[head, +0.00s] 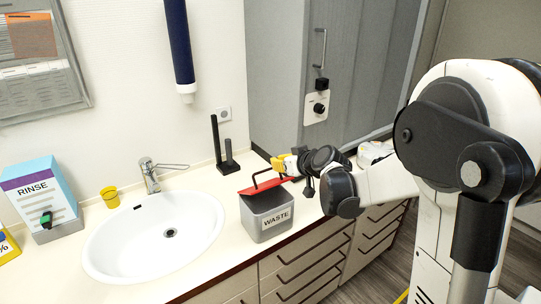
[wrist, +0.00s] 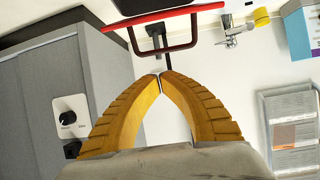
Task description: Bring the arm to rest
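My gripper (head: 277,164) is above the right back side of the grey bin labelled WASTE (head: 266,222), close to its lid. In the wrist view, the two yellow fingers (wrist: 160,76) meet at the tips with nothing seen between them. The bin's red lid (head: 258,188) has a dark red loop handle (head: 262,174). In the wrist view, the handle (wrist: 168,50) is just beyond the fingertips and looks apart from them. My arm reaches in from the right, stretched out over the counter.
A white sink (head: 110,245) with a tap (head: 150,176) lies left of the bin. A RINSE box (head: 42,198) and yellow cup (head: 110,197) stand farther left. A black upright holder (head: 217,145) stands behind the bin. A grey cabinet (head: 279,70) rises behind my gripper.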

